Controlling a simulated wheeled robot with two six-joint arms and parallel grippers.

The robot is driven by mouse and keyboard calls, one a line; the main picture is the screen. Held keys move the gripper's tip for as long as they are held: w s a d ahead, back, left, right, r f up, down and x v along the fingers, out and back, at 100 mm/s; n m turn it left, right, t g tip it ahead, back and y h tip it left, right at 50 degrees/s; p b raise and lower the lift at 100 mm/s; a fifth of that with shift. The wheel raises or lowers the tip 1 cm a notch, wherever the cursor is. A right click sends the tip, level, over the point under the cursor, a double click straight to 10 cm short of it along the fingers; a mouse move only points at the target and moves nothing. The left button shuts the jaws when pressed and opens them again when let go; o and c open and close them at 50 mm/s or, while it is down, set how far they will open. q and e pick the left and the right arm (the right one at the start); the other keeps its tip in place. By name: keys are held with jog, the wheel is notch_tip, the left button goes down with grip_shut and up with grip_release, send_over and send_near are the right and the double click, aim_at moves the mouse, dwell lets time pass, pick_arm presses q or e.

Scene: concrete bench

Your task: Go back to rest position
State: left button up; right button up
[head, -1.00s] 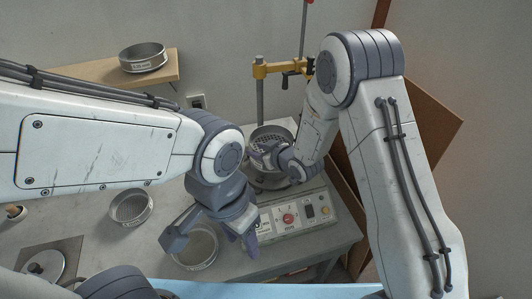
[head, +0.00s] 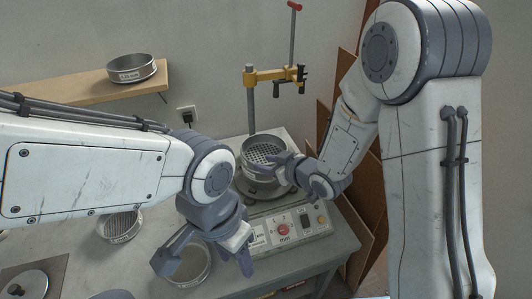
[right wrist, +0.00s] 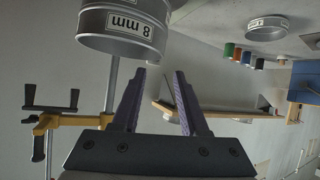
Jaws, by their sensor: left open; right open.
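My left gripper (head: 208,263) is open in the head view, its jaws pointing down over a round sieve or pan (head: 188,265) on the bench. I cannot tell the height between them. My right gripper (head: 272,168) is open beside the metal sieve (head: 258,148) on the shaker and partly covers it in the head view. In the right wrist view the right gripper's two fingers (right wrist: 155,100) stand apart with nothing between them. A sieve labelled "8 mm" (right wrist: 124,24) shows beyond them at the upper left, apart from the fingers.
The shaker's control panel (head: 290,229) has a red button. A yellow clamp (head: 270,75) on a rod stands behind the shaker. A wooden shelf (head: 95,92) holds another sieve (head: 131,69). One more sieve (head: 120,227) lies on the bench at left. Brown boards lean at the right.

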jog(key=s+d+r+g+h+b, duration=0.1)
jog(key=s+g+h, duration=0.1)
jog(key=s, duration=0.7)
jog(key=s+d+r+m+g+h+b, duration=0.1)
jog(key=s+g, duration=0.3)
jog(key=s, duration=0.6)
jog(key=s+d+r+g+h+b, duration=0.1)
jog(key=s+g+h, duration=0.2)
jog(key=s, duration=0.6)
jog(key=shift+s+d+g+h, duration=0.3)
jog(key=shift+s, duration=0.1)
